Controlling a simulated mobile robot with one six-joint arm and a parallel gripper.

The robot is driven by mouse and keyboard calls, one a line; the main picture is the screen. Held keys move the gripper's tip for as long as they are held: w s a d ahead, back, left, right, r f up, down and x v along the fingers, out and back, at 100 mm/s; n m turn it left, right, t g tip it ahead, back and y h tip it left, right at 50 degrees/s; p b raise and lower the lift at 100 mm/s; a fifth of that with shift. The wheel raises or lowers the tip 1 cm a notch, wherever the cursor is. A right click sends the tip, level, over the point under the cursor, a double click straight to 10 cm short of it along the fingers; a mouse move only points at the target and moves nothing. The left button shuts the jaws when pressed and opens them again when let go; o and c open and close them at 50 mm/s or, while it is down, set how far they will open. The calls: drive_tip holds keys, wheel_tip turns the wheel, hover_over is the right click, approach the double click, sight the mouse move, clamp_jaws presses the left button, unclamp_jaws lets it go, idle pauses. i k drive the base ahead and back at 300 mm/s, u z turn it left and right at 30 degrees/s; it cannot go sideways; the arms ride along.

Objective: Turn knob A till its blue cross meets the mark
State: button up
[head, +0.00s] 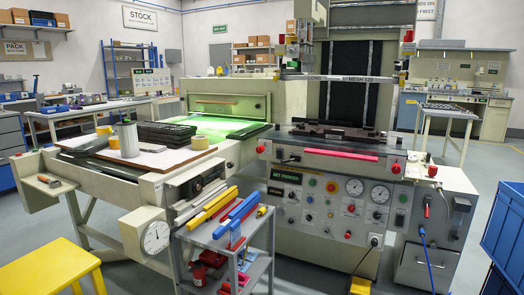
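No letter A and no blue cross can be made out on any knob at this size. The printing machine's front panel (335,237) carries small knobs, lamps and buttons. Red knobs sit at the left end (261,149) and right end (396,168) of the rail above it. Another red knob (432,170) is on the cabinet at the right. Which one is knob A, and where its mark is, I cannot tell. My gripper does not show in the head view.
A grey cart (225,245) with coloured bars stands before the machine. A yellow stool (45,268) is at the lower left and blue crates (505,235) at the right edge. The worktable (100,175) holds a board, a can and black blocks. Some grey floor shows on the right.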

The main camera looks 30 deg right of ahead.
sight(260, 149)
drive_tip(key=u, duration=0.05)
drive_tip(key=i, duration=1)
drive_tip(key=z, duration=0.05)
